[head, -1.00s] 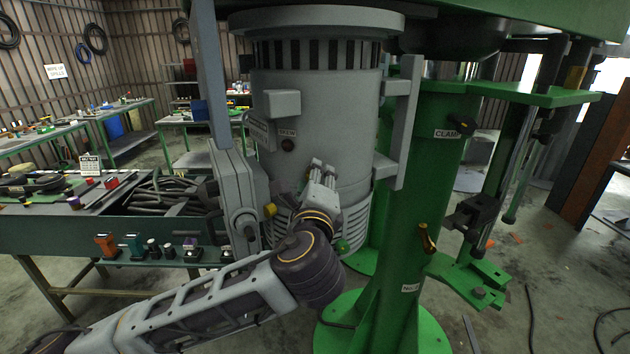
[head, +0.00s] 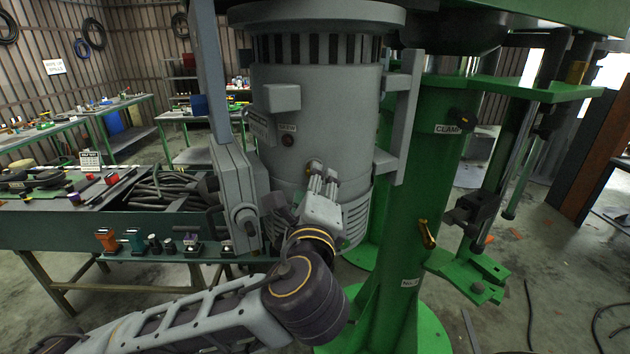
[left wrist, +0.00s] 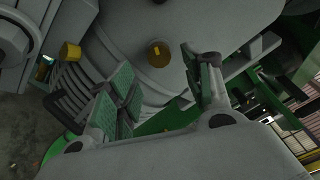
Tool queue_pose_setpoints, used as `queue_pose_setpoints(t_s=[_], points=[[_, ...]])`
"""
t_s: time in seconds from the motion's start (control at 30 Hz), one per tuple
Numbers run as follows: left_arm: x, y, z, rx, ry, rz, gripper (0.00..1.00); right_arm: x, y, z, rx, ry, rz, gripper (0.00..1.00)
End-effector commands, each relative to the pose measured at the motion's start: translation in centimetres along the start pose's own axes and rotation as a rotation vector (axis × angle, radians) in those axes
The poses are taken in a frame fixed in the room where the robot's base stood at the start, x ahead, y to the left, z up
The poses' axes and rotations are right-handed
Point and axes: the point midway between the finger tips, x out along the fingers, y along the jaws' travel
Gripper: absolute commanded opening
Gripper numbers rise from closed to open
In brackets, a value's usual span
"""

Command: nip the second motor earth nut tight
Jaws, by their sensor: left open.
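My left gripper (head: 318,176) is open with its fingers up against or close to the lower front of the grey motor (head: 318,110). The left wrist view shows its green-padded fingers (left wrist: 163,88) spread apart with nothing between the pads. A brass round nut (left wrist: 160,53) on the grey motor face lies just beyond the gap between the fingertips. Another brass-yellow piece (left wrist: 70,50) sits farther left, near the grey box. I cannot tell which one is the second earth nut. My right gripper is not in view.
A grey box (head: 235,200) stands out from the motor's left side. The green column (head: 425,200) marked CLAMP stands close on the right. A bench (head: 60,225) with tools and cables is at the left.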

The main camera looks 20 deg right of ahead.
Motion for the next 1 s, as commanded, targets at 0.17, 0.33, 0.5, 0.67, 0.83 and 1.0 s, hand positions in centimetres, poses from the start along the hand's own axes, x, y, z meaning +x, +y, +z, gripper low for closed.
queue_pose_setpoints(t_s=[0.17, 0.33, 0.5, 0.67, 0.83, 1.0], points=[[-2.5, -0.1, 0.0, -0.002, 0.001, -0.002, 0.50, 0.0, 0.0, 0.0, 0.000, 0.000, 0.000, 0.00], [-4.7, 0.0, 0.0, -0.001, 0.002, -0.001, 0.50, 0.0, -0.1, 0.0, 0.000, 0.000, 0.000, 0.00], [-6.2, 0.0, 0.0, 0.000, 0.001, -0.001, 0.50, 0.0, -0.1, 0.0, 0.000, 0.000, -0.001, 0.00], [-6.8, 0.1, 0.0, -0.001, 0.000, 0.001, 0.50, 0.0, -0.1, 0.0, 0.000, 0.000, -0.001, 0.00], [-6.9, 0.0, 0.0, 0.000, 0.000, 0.001, 0.50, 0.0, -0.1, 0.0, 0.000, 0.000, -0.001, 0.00], [-6.9, 0.0, 0.0, 0.000, 0.000, 0.001, 0.50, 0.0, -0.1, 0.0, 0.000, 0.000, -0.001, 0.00]])
